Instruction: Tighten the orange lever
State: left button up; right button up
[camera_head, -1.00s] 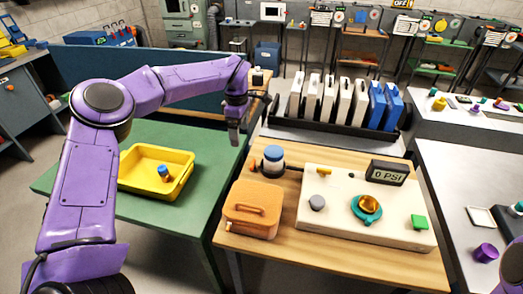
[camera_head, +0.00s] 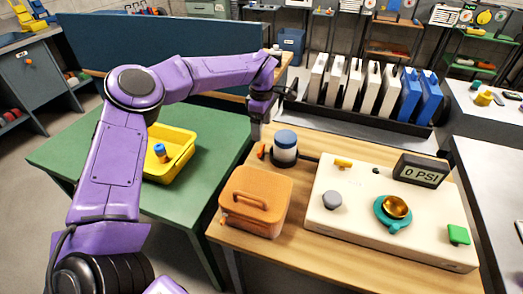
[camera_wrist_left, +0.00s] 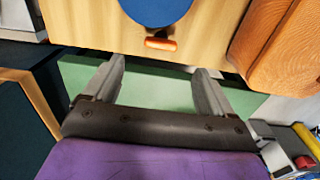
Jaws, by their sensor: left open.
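In the left wrist view the lever (camera_wrist_left: 160,44) shows near the top centre, beside the round blue lid (camera_wrist_left: 155,8). My left gripper (camera_head: 255,132) hangs just behind and left of the lever, near the table's left edge. In the left wrist view its two fingers (camera_wrist_left: 155,80) are apart with nothing between them, and the lever is beyond the fingertips. My right gripper does not show.
An orange lidded box (camera_head: 255,203) stands in front of the canister. A cream panel (camera_head: 350,220) with knobs and a 0 PSI display (camera_head: 421,171) is to the right. A yellow tray (camera_head: 178,160) sits on the green table. A rack of white and blue cases (camera_head: 365,92) stands behind.

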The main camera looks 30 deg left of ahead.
aim_at(261, 148)
pick_arm(q)
notch_tip(261, 148, down, 9)
jog(key=shift+s+f+p, duration=0.1)
jog(key=shift+p, duration=0.5)
jog(key=c, duration=1.1)
